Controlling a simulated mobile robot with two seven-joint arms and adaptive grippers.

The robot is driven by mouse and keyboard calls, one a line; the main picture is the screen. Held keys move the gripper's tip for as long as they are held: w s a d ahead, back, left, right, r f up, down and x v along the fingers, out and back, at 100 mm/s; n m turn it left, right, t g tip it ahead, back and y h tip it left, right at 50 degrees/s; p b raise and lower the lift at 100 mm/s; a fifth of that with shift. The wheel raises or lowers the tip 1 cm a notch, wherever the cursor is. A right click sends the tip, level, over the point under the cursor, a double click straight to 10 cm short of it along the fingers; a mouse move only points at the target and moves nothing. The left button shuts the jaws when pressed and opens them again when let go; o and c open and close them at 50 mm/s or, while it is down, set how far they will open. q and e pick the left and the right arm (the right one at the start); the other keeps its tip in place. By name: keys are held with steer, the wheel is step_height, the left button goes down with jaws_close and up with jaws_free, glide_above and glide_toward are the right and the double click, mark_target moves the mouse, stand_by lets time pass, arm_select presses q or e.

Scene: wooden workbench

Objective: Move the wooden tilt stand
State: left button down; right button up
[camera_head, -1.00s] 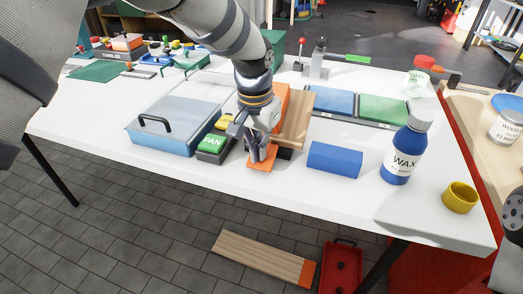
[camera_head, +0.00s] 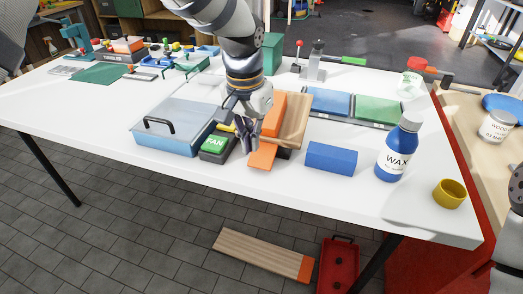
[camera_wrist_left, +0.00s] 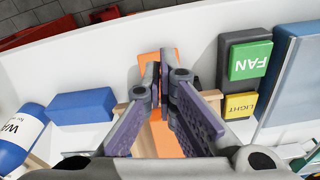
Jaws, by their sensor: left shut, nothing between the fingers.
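The wooden tilt stand (camera_head: 294,121) is a pale wooden board with orange parts, standing near the front middle of the white table. An orange strip (camera_head: 262,156) sticks out at its front. My left gripper (camera_head: 247,146) is just left of and above this orange strip. In the left wrist view its fingers (camera_wrist_left: 160,68) are closed together with nothing between them, and orange parts of the stand show behind and beneath them. The fingers hide part of the stand, and I cannot tell whether they touch it. My right gripper is out of view.
A FAN and LIGHT switch box (camera_head: 216,146) and a clear-lidded blue bin (camera_head: 178,140) are close on the left. A blue block (camera_head: 331,158), WAX bottle (camera_head: 396,152) and yellow cup (camera_head: 449,194) are on the right. Blue and green trays (camera_head: 372,108) are behind.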

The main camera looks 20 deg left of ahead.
arm_select(q)
step_height(320, 180, up, 8)
steer(key=shift+s+f, duration=0.2)
steer(key=shift+s, duration=0.2)
steer(key=shift+a, duration=0.1)
steer(key=shift+n+g+h, duration=0.3)
steer(key=shift+g, duration=0.3)
steer(key=s+f, duration=0.1)
steer(key=f, duration=0.4)
steer(key=s+f, duration=0.2)
steer(key=f, duration=0.2)
steer(key=s+f, duration=0.2)
steer(key=f, duration=0.3)
steer(key=shift+a+f, duration=0.3)
steer(key=shift+f, duration=0.05)
steer(key=s+a+f+n+g, duration=0.1)
steer(key=s+a+f, duration=0.1)
steer(key=s+f, duration=0.9)
steer(key=s+a+f, duration=0.2)
steer(key=s+f, duration=0.1)
steer(key=s, duration=0.9)
steer(key=s+a+f+n+g, duration=0.1)
steer(key=s+f, duration=0.3)
steer(key=s, duration=0.8)
steer(key=shift+a+y, duration=0.4)
steer(key=shift+a, duration=0.3)
